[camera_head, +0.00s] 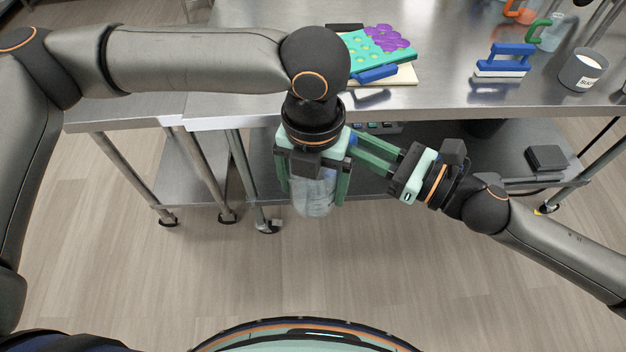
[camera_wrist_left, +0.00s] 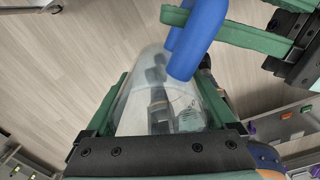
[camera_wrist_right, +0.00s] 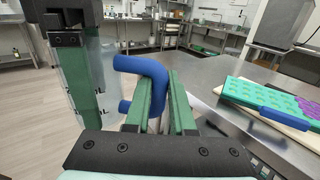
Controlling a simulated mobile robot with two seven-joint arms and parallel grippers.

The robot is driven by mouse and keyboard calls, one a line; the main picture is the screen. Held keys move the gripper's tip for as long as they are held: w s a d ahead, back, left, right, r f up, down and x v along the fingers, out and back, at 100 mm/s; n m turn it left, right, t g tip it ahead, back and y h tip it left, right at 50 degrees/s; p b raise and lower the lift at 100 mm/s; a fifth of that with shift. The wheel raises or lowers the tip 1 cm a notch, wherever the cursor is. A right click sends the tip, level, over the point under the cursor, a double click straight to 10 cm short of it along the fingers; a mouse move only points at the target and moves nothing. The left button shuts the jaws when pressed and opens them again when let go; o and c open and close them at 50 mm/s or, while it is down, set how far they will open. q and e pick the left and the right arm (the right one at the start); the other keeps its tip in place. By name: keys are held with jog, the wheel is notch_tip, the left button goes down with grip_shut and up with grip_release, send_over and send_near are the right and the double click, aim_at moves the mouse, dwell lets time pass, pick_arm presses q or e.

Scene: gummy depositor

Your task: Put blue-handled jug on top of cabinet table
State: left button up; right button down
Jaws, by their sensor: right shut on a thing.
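The clear jug (camera_head: 313,200) hangs above the floor in front of the steel table. Its blue handle (camera_wrist_left: 197,38) shows in the left wrist view and in the right wrist view (camera_wrist_right: 147,68). My left gripper (camera_head: 314,190) points down with its fingers on either side of the jug body; I cannot tell whether they press on it. My right gripper (camera_head: 354,152) reaches in from the right and is shut on the blue handle. The steel table (camera_head: 440,96) stands just beyond; I cannot tell whether it is the cabinet table.
The table's front edge is close behind the grippers. The floor in front is clear.

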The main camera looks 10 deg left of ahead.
pick_arm(q)
jog(key=c, duration=0.5)
jog(key=shift+c, duration=0.3)
pick_arm(e)
jog(key=c, duration=0.7)
grip_release()
